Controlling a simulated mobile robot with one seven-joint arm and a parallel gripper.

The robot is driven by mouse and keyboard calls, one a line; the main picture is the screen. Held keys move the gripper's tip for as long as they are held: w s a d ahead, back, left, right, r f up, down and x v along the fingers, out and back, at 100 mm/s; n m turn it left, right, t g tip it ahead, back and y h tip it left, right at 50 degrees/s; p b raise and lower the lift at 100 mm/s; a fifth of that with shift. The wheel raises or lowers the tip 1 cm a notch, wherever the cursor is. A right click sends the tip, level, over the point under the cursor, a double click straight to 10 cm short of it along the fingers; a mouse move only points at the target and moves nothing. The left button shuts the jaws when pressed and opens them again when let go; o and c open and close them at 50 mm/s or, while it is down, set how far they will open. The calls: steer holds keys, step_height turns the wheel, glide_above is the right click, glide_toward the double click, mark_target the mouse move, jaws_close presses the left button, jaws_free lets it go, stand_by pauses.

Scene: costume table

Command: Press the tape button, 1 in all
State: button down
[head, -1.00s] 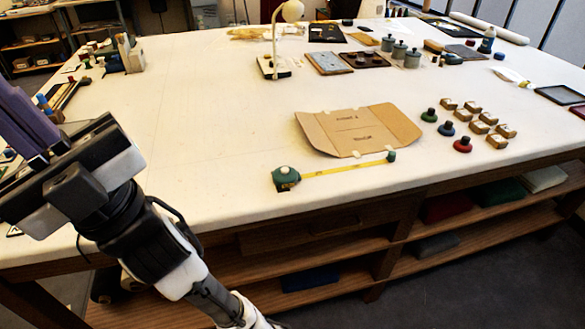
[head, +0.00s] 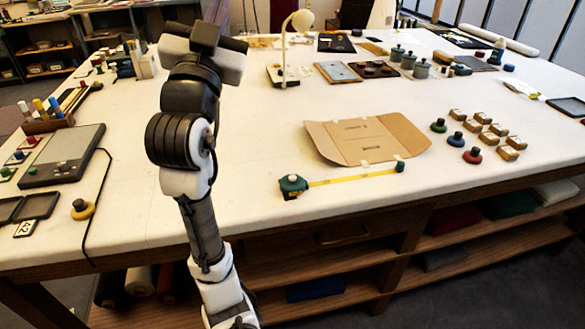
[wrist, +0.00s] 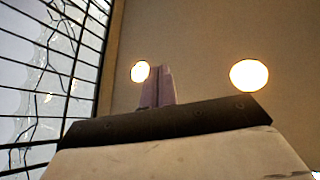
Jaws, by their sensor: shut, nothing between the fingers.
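The tape measure (head: 292,186) is a dark green case near the table's front edge. Its yellow tape (head: 350,177) is drawn out to the right, to a small green end piece (head: 400,165). A button on the case is too small to tell. My gripper (head: 217,11) is raised high, above and to the left of the tape measure and well apart from it. In the wrist view its purple fingers (wrist: 158,86) are together, with nothing between them, and point toward the ceiling. No tape measure shows in that view.
A flat brown cardboard piece (head: 365,138) lies just behind the tape. Colored knobbed weights (head: 456,139) and small wooden blocks (head: 495,133) stand to the right. A lamp (head: 290,45) stands farther back. A dark flat scale (head: 62,157) is at left. Bare table lies left of the tape measure.

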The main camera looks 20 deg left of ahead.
steer(key=w+d+f+m+g+h, duration=0.5)
steer(key=w+f+m+h, duration=0.1)
steer(key=w+f, duration=0.2)
steer(key=m+g+h, duration=0.2)
steer(key=m+g, duration=0.3)
steer(key=g, duration=0.5)
glide_above(292, 178)
step_height(292, 178, down, 14)
steer(key=shift+s+a+f+b, duration=0.2)
steer(key=shift+s+a+b, duration=0.1)
steer(key=shift+s, duration=0.05)
step_height(292, 178, down, 9)
steer(key=b, duration=0.6)
steer(key=shift+r+b, duration=0.1)
steer(key=shift+b, duration=0.25)
steer(key=shift+f+b, duration=0.3)
steer(key=shift+f, duration=0.1)
